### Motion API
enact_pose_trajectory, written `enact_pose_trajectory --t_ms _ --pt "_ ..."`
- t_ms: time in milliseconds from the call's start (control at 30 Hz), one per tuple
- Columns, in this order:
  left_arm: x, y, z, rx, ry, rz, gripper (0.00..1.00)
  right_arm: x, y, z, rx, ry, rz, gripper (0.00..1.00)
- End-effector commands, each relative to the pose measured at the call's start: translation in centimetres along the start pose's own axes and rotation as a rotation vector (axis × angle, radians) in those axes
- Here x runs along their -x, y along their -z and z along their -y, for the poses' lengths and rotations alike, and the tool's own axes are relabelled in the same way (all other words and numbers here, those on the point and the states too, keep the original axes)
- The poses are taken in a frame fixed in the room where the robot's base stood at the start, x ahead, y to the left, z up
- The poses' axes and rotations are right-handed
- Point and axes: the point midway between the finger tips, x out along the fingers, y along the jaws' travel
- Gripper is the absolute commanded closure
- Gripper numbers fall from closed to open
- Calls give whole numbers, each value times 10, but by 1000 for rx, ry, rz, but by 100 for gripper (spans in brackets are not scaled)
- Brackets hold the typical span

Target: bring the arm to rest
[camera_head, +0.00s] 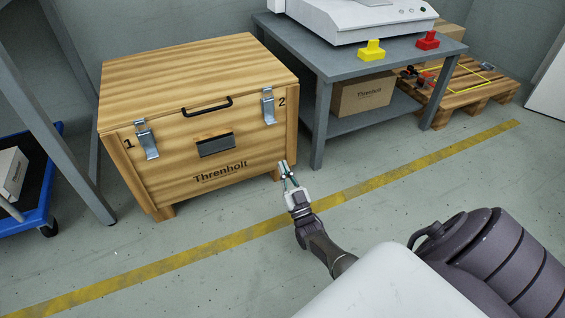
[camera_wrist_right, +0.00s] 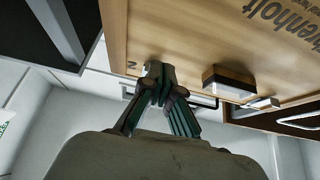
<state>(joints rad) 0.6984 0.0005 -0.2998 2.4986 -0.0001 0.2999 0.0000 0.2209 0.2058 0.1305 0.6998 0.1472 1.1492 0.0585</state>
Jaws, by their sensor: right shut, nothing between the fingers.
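My right gripper (camera_head: 287,176) is in front of the lower right part of a wooden crate, with its arm reaching in from the lower right. Its fingers are together and hold nothing. In the right wrist view the shut fingers (camera_wrist_right: 160,80) show against the crate front. I cannot tell the exact gap between the fingers and the crate. My left gripper is not in the head view.
The closed wooden crate (camera_head: 200,75) has two latches (camera_head: 147,140) (camera_head: 268,106) and a black handle (camera_head: 207,107). A grey table (camera_head: 375,62) bears a white machine, a yellow block (camera_head: 371,50) and a red block (camera_head: 428,41). A blue cart (camera_head: 40,185) stands left. Floor in front is clear.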

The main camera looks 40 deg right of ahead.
Motion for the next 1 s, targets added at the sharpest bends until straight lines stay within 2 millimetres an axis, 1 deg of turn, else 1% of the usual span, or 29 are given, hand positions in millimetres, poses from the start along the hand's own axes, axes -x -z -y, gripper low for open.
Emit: enact_pose_trajectory --t_ms 67,267,367,433,467,567,600,667,700,767,800,867,900,967,1000 --pt "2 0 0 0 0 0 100 2 -3 0 0 0 0 100" --pt "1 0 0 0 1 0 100 3 -2 1 -1 1 -2 100" --pt "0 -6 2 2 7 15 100 -4 11 8 -6 18 -19 100" --pt "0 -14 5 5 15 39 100 -14 35 22 -16 48 -51 100" --pt "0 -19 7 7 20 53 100 -20 49 30 -22 66 -70 100" --pt "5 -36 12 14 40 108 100 -38 108 64 -53 134 -148 100" --pt "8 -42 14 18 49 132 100 -44 135 80 -70 162 -183 100" --pt "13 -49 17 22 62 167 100 -51 175 102 -97 201 -232 100" --pt "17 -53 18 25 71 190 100 -54 202 116 -115 224 -266 100" --pt "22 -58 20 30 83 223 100 -58 244 135 -143 255 -315 100" --pt "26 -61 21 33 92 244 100 -60 272 147 -163 273 -348 100" --pt "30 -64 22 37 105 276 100 -61 315 163 -193 296 -396 100" --pt "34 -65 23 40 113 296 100 -61 344 172 -213 309 -428 100" --pt "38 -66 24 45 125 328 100 -60 389 184 -244 325 -477 100" --pt "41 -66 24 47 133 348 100 -59 419 190 -266 333 -508 100"
